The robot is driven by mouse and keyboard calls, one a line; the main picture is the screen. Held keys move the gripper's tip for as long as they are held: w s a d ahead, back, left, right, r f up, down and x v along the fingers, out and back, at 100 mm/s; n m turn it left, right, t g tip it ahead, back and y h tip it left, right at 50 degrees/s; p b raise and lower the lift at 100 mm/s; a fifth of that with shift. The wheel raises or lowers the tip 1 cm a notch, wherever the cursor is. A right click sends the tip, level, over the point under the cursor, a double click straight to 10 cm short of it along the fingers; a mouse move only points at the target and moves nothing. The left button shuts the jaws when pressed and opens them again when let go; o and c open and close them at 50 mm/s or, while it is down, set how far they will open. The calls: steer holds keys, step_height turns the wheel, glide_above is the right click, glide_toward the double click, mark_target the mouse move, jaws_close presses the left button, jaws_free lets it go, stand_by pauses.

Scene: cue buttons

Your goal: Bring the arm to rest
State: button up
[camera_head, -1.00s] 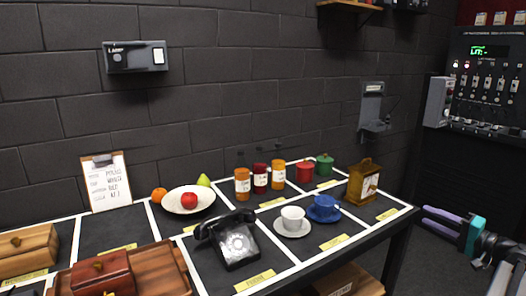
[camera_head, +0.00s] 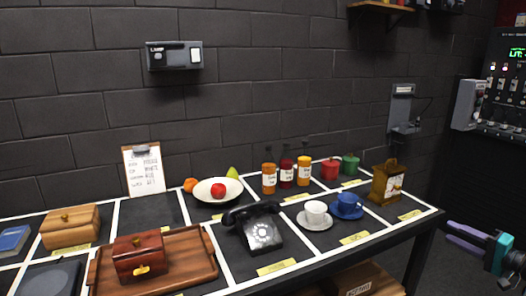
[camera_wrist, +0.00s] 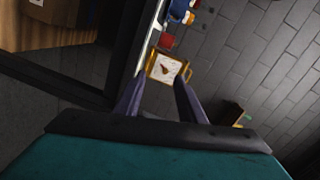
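My gripper (camera_head: 468,240) is at the lower right of the head view, in front of the table's right end and clear of it. Its two purple-grey fingers point left. In the wrist view the fingers (camera_wrist: 158,98) stand apart with nothing held between them. Beyond the gap, the wooden clock (camera_wrist: 166,69) shows in the wrist view; it stands at the right end of the table in the head view (camera_head: 388,184). Most of my arm is outside the head view.
The table (camera_head: 434,213) carries a black telephone (camera_head: 259,231), cups, jars, a fruit plate (camera_head: 206,194) and wooden boxes. A cardboard box (camera_head: 365,281) sits beneath it. A control panel (camera_head: 508,80) is at the right wall. The floor right of the table looks clear.

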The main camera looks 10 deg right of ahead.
steer(key=w+a+f+n+g+y+p, duration=0.15)
steer(key=w+a+f+g, duration=0.25)
steer(key=a+f, duration=0.95)
steer(key=w+a+f+n+g+y+p, duration=0.15)
steer(key=w+a+f+g, duration=0.25)
steer(key=a+f, duration=0.9)
steer(key=s+a+f+n+g+h+p, duration=0.1)
steer(key=s+a+f+n+g+p, duration=0.1)
steer(key=s+a+f+g, duration=0.75)
steer(key=s+a+f+n+h+p, duration=0.15)
steer(key=s+a+f, duration=0.4)
steer(key=a, duration=0.95)
steer(key=s+a+f+n+g+h+p, duration=0.1)
steer(key=s+a+f+n+g+h, duration=0.1)
steer(key=s, duration=0.6)
steer(key=s+a+f+n+g+h+p, duration=0.2)
steer(key=s+a+f+n+h, duration=0.1)
steer(key=s, duration=0.5)
steer(key=shift+s+a+f+n, duration=0.25)
steer(key=shift+s+f+n, duration=0.1)
steer(key=shift+f, duration=0.3)
